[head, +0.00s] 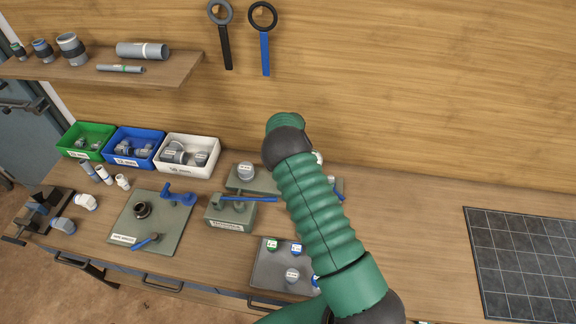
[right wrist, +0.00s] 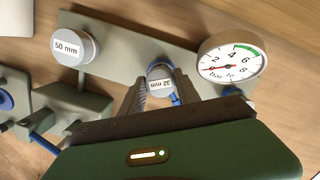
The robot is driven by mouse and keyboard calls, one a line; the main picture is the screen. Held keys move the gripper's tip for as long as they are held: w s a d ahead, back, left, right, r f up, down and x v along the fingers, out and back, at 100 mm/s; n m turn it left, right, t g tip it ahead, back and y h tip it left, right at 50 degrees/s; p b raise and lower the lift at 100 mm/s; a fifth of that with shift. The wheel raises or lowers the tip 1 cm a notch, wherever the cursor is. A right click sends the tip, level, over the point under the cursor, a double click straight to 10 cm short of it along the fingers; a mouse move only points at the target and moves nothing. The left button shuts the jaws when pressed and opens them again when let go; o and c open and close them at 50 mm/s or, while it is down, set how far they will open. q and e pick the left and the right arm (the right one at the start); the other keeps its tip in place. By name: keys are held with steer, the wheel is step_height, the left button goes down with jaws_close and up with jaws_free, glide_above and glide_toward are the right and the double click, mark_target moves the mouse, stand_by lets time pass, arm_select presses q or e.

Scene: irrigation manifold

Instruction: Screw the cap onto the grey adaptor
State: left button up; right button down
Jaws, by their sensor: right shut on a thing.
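A cap marked 32 mm (right wrist: 160,84) shows in the right wrist view between the fingers of my right gripper (right wrist: 157,92), which is shut on it. The cap is in front of a grey-green manifold block (right wrist: 125,52), between a cap marked 50 mm (right wrist: 73,47) and a pressure gauge (right wrist: 232,58). Whatever is under the held cap is hidden, so I cannot tell whether it touches the grey adaptor. In the head view my right arm covers the gripper and this spot. The 50 mm cap (head: 246,171) also shows there. My left gripper is out of view.
A dark tray (head: 265,285) with several small caps lies at the front. A valve block with a blue handle (head: 250,199), a tool board (head: 122,226), and green, blue and white bins (head: 205,172) are to the left. The bench right of my arm is clear up to a dark grid mat (head: 525,262).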

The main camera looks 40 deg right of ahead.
steer(key=shift+w+m, duration=0.1)
steer(key=shift+m, duration=0.8)
steer(key=shift+m, duration=0.9)
steer(key=shift+m+g+h, duration=0.3)
steer(key=shift+m+h, duration=0.1)
steer(key=shift+m, duration=0.5)
steer(key=shift+s+f+m, duration=0.15)
steer(key=shift+s+m, duration=0.1)
steer(key=shift+m, duration=0.05)
steer(key=shift+w+a, duration=0.1)
steer(key=shift+w, duration=0.15)
steer(key=shift+r, duration=0.2)
